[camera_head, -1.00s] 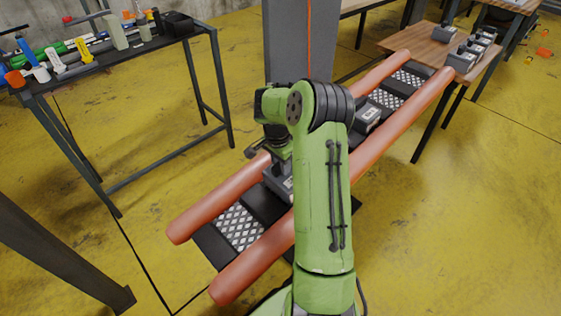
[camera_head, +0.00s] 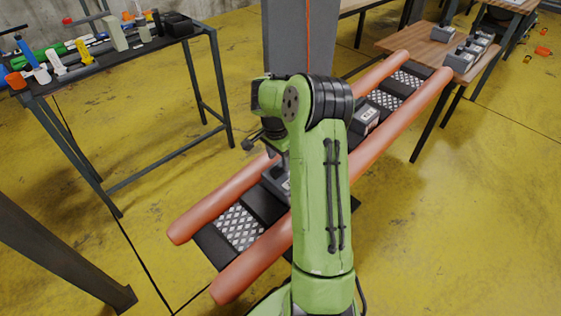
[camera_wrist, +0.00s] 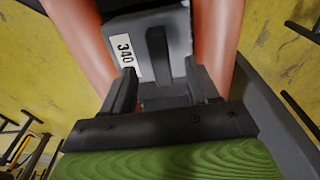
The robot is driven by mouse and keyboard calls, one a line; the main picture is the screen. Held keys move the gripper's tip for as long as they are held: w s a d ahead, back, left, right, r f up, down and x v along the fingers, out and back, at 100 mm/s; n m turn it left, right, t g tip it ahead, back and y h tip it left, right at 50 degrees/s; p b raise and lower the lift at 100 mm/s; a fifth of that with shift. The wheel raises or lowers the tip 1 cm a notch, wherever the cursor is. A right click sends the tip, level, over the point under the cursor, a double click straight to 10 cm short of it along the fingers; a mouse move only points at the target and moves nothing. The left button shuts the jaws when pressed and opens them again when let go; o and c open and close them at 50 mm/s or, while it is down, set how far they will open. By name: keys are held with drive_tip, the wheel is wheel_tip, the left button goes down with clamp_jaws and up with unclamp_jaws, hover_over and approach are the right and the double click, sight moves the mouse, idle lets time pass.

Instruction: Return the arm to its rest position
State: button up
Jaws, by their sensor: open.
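My green arm (camera_head: 322,200) reaches over the inflatable boat, bent at its dark-ringed joint. My gripper (camera_wrist: 160,85) is open in the wrist view, its two dark fingers apart. A grey box labelled 340 (camera_wrist: 150,45) lies just beyond the fingertips, between two orange tubes; nothing shows held between the fingers. In the head view the same box (camera_head: 274,183) sits on the boat's floor below my wrist, partly hidden by my arm. The fingers cannot be made out clearly there.
The boat has two orange tubes (camera_head: 245,270) and a second grey box (camera_head: 366,117) farther along. A wooden table (camera_head: 410,42) with several grey boxes stands at the back right. A dark table (camera_head: 110,62) with tools is at left. A grey column (camera_head: 290,45) rises behind the boat.

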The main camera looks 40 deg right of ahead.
wheel_tip(320, 180, up, 12)
drive_tip(key=a+p, duration=0.1)
drive_tip(key=p, duration=0.2)
drive_tip(key=shift+a+f+p, duration=0.15)
drive_tip(key=shift+p, duration=0.15)
drive_tip(key=s+a+r+n+t+h+p, duration=0.1)
drive_tip(key=s+a+r+n+p, duration=0.25)
drive_tip(key=a+r, duration=0.45)
drive_tip(key=s+a+r+n+t+p, duration=0.1)
drive_tip(key=s+a+r+n+p, duration=0.2)
drive_tip(key=a+r+n, duration=0.5)
drive_tip(key=s+a+r+n+t+y+p, duration=0.1)
drive_tip(key=s+a+r+n+p, duration=0.1)
drive_tip(key=s, duration=0.5)
drive_tip(key=s+a+r+n+t+y+p, duration=0.1)
drive_tip(key=s+a+r+n+t+p, duration=0.1)
drive_tip(key=s, duration=0.6)
drive_tip(key=a+r+n+p, duration=0.1)
drive_tip(key=a+r+n, duration=0.1)
drive_tip(key=a+r, duration=0.1)
drive_tip(key=shift+a+t, duration=0.3)
drive_tip(key=shift+a, duration=0.6)
